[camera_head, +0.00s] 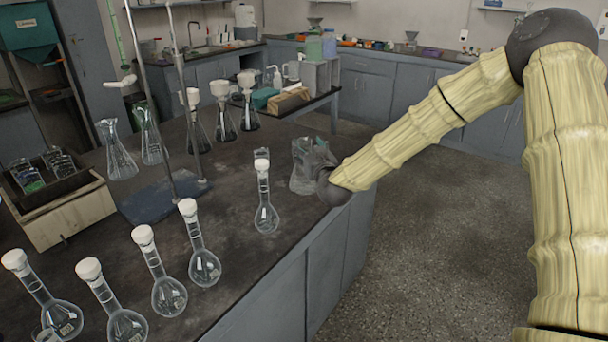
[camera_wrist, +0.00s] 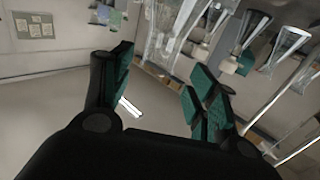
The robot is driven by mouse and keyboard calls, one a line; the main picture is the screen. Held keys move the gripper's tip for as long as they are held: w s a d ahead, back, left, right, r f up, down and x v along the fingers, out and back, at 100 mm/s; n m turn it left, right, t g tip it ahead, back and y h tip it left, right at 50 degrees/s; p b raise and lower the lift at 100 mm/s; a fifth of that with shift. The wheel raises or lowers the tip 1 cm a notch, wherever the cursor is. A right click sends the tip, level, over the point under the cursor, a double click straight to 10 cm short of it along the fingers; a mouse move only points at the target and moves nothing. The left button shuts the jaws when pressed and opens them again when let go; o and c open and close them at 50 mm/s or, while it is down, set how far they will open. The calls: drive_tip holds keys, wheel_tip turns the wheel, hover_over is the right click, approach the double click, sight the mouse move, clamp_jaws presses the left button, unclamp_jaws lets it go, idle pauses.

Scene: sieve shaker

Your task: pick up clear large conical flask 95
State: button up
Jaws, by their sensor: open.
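Two clear conical flasks without stoppers stand at the back left of the dark bench in the head view, one at left (camera_head: 118,155) and one beside it (camera_head: 151,140). I cannot tell which is number 95. My gripper (camera_head: 311,166) is over the bench's right edge, well to the right of both. In the wrist view my gripper (camera_wrist: 160,65) has its teal-padded fingers spread, with nothing held between them. Clear glassware (camera_wrist: 165,30) shows beyond the fingers in the tilted wrist view; I cannot tell which pieces these are.
Several white-stoppered volumetric flasks (camera_head: 169,296) stand along the front; one (camera_head: 266,217) is left of my gripper. Stoppered conical flasks (camera_head: 223,125) stand behind. A metal stand (camera_head: 166,198) and a wooden box (camera_head: 63,216) are beside the clear flasks.

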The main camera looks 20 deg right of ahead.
sight(307, 144)
drive_tip(key=w, duration=0.3)
drive_tip(key=shift+w+d+p, duration=0.25)
drive_tip(key=shift+d+p, duration=0.05)
drive_tip(key=shift+p, duration=0.05)
drive_tip(key=shift+w+a, duration=0.15)
drive_tip(key=shift+w, duration=0.45)
clamp_jaws()
